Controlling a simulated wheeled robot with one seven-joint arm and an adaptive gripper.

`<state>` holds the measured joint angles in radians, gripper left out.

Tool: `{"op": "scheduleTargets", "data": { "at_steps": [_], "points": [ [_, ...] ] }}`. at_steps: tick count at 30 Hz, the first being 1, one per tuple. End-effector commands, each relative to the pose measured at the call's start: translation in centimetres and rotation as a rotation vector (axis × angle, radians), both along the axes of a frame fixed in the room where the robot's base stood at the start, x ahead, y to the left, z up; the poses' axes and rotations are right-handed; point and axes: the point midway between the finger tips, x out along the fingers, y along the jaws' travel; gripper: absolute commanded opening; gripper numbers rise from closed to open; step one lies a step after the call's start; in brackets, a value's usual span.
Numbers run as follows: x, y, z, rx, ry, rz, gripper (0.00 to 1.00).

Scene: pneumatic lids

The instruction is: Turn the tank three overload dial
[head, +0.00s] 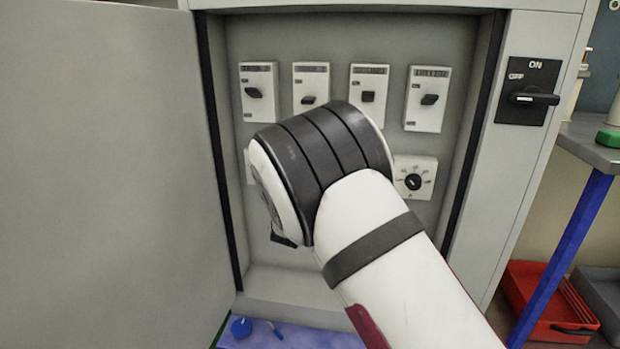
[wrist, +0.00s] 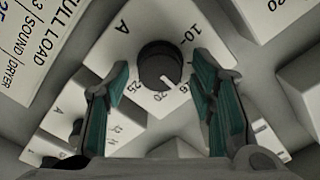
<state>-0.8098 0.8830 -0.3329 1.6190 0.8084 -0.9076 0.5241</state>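A black round dial knob (wrist: 159,62) with a white pointer line sits on a pale square plate in the wrist view. The plate is marked A, 10, 16, 20 and 25, and the pointer faces the lower numbers, near 20. My gripper (wrist: 160,66) is open, with one teal finger on each side of the knob and visible gaps between. No label naming the tank is readable, so I cannot tell which tank this dial serves. In the head view my arm hides this dial and my fingers. Another dial (head: 414,181) shows right of my arm.
Several switch units (head: 368,96) line the upper row inside the grey cabinet. The open door (head: 100,170) fills the left side. A black ON/OFF rotary handle (head: 534,97) is on the right frame. A red bin (head: 548,300) stands at lower right. Neighbouring plates surround the dial.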

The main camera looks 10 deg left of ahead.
Motion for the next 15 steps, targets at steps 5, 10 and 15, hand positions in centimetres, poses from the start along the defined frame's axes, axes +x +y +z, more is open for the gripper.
{"op": "scheduleTargets", "data": {
  "at_steps": [5,10,15],
  "points": [
    [0.0,0.1,-0.1,0.000,0.001,0.001,0.51],
    [-0.9,0.2,-0.1,0.000,0.002,0.002,0.51],
    [-3.7,0.3,-0.1,0.000,0.004,0.004,0.51]
  ]
}}
